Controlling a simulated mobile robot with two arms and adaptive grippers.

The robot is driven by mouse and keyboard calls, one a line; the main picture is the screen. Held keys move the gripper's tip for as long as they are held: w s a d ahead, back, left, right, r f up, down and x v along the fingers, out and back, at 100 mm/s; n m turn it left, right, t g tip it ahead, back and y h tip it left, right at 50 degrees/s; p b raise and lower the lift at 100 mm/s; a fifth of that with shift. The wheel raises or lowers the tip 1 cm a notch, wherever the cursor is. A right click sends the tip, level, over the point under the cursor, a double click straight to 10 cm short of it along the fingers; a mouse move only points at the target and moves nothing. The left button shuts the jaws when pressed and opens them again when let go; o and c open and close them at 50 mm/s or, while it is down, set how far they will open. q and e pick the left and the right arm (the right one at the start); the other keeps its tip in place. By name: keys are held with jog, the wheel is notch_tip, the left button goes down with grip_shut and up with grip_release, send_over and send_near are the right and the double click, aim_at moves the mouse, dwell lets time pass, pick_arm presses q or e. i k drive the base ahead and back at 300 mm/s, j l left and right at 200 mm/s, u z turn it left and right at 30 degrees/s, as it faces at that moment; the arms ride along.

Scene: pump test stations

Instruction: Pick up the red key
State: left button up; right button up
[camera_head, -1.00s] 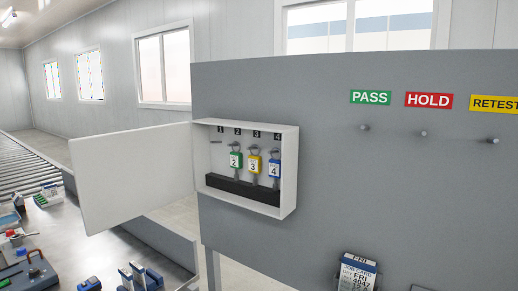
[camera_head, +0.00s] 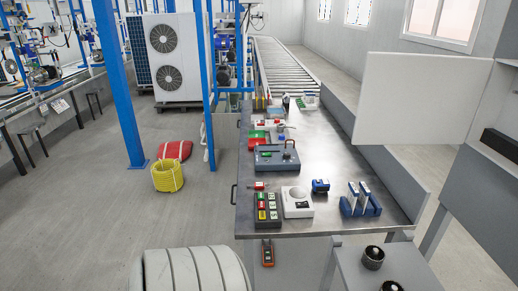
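I cannot clearly make out the red key. A small red item (camera_head: 259,185) lies on the metal workbench (camera_head: 330,160), just behind a dark box with coloured buttons (camera_head: 268,208); it is too small to tell whether it is the key. Other red patches show farther back on the bench, also too small to identify. The white open door of the key cabinet (camera_head: 420,98) is at the right, and the hooks inside are out of view. Neither of my grippers is in view.
On the bench are a grey-blue case (camera_head: 277,158), a white device with a round top (camera_head: 297,201) and a blue rack (camera_head: 360,202). A roller conveyor (camera_head: 283,68) runs behind.

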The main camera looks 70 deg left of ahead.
aim_at(258, 186)
jog(key=u, duration=2.15)
jog(key=i+j+z, duration=0.2)
jog(key=z, duration=0.25)
jog(key=i+j+z, duration=0.2)
jog(key=z, duration=0.25)
jog(key=i+j+z, duration=0.15)
jog(key=j+z, duration=0.3)
